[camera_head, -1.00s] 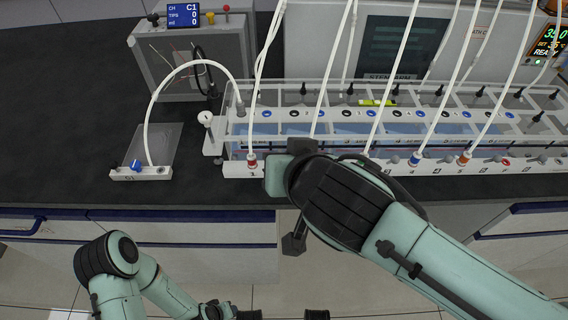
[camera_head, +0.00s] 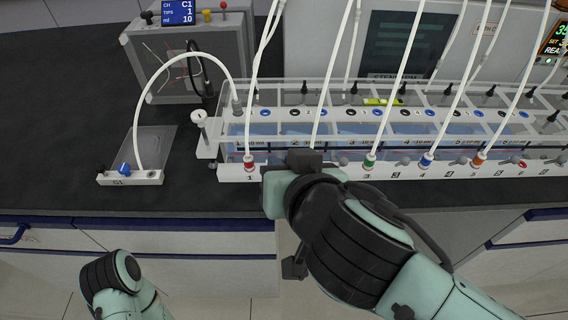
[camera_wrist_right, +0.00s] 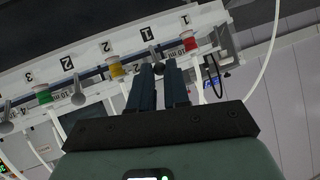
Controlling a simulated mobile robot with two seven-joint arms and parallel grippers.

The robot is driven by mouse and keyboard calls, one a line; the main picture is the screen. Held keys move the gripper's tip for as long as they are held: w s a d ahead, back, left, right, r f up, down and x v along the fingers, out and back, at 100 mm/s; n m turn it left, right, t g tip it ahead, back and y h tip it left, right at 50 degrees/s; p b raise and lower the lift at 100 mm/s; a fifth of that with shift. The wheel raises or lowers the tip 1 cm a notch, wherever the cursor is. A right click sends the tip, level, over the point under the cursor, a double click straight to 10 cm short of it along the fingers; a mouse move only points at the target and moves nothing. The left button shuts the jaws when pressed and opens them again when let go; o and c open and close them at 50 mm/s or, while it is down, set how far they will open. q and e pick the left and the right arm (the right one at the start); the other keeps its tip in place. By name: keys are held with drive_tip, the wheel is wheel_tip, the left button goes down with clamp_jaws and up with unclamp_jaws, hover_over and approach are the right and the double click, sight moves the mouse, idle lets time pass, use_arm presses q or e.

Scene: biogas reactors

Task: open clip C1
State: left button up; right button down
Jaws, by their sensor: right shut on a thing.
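In the wrist view, my right gripper (camera_wrist_right: 162,72) is shut on a small dark-tipped lever (camera_wrist_right: 157,68) on the white front rail. The lever sits below a "1" label, beside the red-collared port 1 (camera_wrist_right: 190,43); I take it for clip C1, but read no such name on it. The fingers hide most of it, so its position is unclear. In the head view, my right wrist (camera_head: 300,185) covers this spot, just right of the red-collared port 1 (camera_head: 250,162). Only a link of my left arm shows, at the lower left.
Similar grey levers (camera_wrist_right: 78,96) stand along the rail. White tubes rise from the ports. A small white block with a blue knob (camera_head: 124,169) stands left of the rack. The display (camera_head: 178,12) reads CH C1, TIPS 1, ml 10. Dark countertop lies free at left.

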drive_tip(key=c, duration=1.1)
unclamp_jaws()
